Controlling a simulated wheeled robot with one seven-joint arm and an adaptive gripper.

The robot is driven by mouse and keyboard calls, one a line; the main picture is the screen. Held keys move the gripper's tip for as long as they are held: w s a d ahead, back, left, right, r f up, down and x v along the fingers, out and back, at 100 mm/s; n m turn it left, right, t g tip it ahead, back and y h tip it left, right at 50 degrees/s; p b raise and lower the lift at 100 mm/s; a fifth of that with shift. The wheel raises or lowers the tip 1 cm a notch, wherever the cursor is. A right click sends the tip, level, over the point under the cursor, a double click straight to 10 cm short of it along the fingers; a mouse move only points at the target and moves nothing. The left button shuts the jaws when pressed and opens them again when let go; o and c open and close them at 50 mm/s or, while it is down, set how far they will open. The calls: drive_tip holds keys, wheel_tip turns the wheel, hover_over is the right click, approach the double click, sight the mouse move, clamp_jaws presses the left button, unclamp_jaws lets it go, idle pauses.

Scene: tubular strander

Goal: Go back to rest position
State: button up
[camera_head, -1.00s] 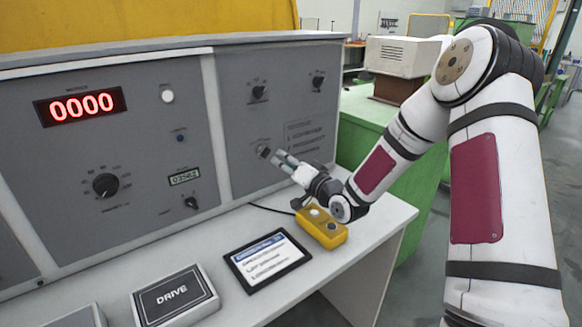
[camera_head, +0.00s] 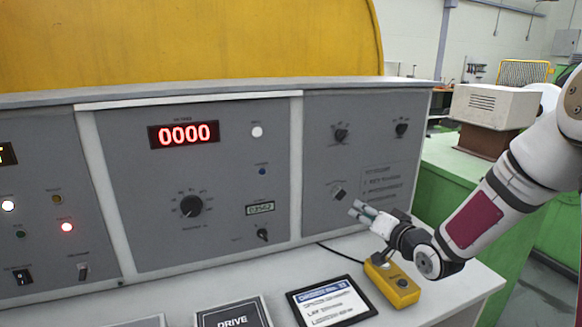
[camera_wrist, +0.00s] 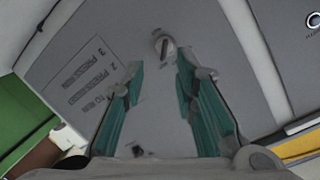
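My gripper (camera_head: 358,210) is in front of the grey console's right panel (camera_head: 318,150), with its two fingers toward a small knob (camera_head: 338,194) at the lower left of that panel. In the wrist view my gripper (camera_wrist: 158,72) is open, with teal pads apart and nothing between them. The knob (camera_wrist: 164,44) shows beyond the fingertips, and the fingers look clear of it. My arm reaches in from the right edge of the head view.
A yellow button box (camera_head: 392,284) sits on the desk just below my gripper. A tablet (camera_head: 332,303) and a DRIVE box (camera_head: 235,315) lie to its left. A green machine base (camera_head: 455,165) stands behind my arm.

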drive_tip(key=s+r+n+g+h, duration=0.1)
drive_tip(key=s+r+g+h, duration=0.15)
drive_tip(key=s, duration=0.35)
drive_tip(key=s+d+r+n+g+h+p, duration=0.1)
drive_tip(key=s+r+g+h, duration=0.1)
drive_tip(key=s+r, duration=0.35)
drive_tip(key=s+r+n+g+h, duration=0.1)
drive_tip(key=s+r+g+h, duration=0.1)
drive_tip(key=s, duration=0.6)
drive_tip(key=s+a+g+y, duration=0.1)
drive_tip(key=s+a+g, duration=0.1)
drive_tip(key=s, duration=0.9)
drive_tip(key=s+a+r+n+g+y, duration=0.1)
drive_tip(key=s+a+g, duration=0.1)
drive_tip(key=s, duration=0.9)
drive_tip(key=shift+s+g+p, duration=0.2)
drive_tip(key=shift+g+p, duration=0.15)
